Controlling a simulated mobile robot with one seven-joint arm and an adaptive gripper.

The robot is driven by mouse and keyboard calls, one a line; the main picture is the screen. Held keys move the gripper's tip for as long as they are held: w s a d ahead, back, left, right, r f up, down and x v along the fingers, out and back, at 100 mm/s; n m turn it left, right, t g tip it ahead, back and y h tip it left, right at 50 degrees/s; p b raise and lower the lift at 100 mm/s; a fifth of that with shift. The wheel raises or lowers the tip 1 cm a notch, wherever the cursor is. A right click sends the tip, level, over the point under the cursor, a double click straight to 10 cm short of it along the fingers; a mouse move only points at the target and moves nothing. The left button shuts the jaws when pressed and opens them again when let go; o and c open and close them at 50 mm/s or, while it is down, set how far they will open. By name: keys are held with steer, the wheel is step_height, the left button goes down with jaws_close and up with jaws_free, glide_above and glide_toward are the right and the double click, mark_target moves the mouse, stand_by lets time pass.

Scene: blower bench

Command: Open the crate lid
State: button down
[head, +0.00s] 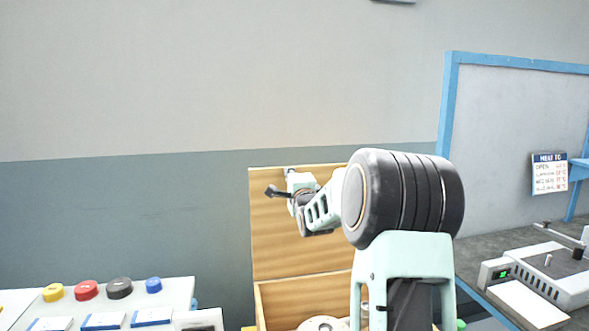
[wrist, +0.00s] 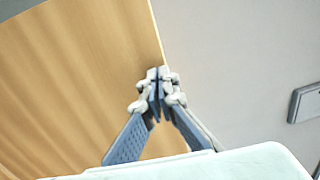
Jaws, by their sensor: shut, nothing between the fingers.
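The wooden crate (head: 304,290) stands on the bench, low in the head view, partly hidden by my arm. Its lid (head: 275,240) stands upright at the back of the crate, so the crate is open. The lid also fills the left of the wrist view (wrist: 75,75) as a wood-grained board. My gripper (wrist: 160,75) is shut and empty, with its fingertips at the lid's edge in that view. I cannot tell whether they touch it. In the head view my wrist is in front of the lid's upper part, and the fingers are hard to make out.
A pale round object (head: 322,324) shows in the crate's opening. On the left, yellow, red (head: 86,290), black and blue knobs sit on a white panel. On the right, a grey and white device (head: 550,275) stands on a dark bench by a blue-framed board (head: 515,150).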

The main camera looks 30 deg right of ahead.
steer(key=w+d+g+p, duration=0.1)
steer(key=w+g+p, duration=0.1)
steer(key=w+p, duration=0.3)
steer(key=shift+w+d+r+p, duration=0.3)
steer(key=shift+w+d+p, duration=0.1)
steer(key=shift+w, duration=1)
